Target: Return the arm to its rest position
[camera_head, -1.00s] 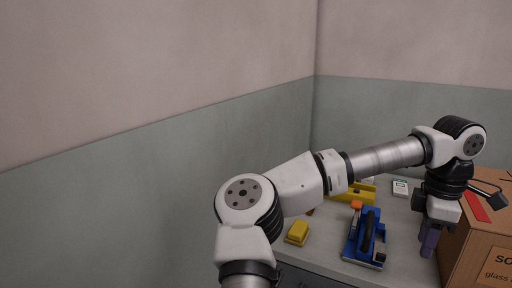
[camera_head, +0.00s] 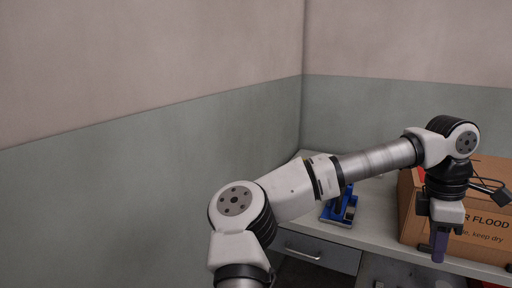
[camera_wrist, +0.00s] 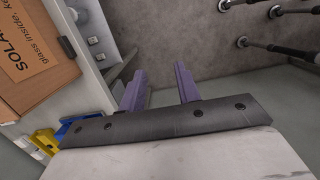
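My arm (camera_head: 375,160) reaches across the head view from the lower middle to the right, bent at the elbow, with its wrist pointing down. My gripper (camera_head: 440,248) hangs in front of the cardboard box near the bench's front edge; I cannot tell whether it touches the box. In the wrist view my gripper's (camera_wrist: 160,82) two purple fingers stand apart with nothing between them. Only floor and wall show beyond the gap.
The cardboard box (camera_head: 490,250) stands on the bench (camera_head: 383,208). A blue tool (camera_head: 340,212) sits left of it, partly behind my arm. Yellow pieces (camera_wrist: 44,140) show in the wrist view. Below is a drawer (camera_head: 318,251). Dark poles (camera_wrist: 285,48) show at upper right.

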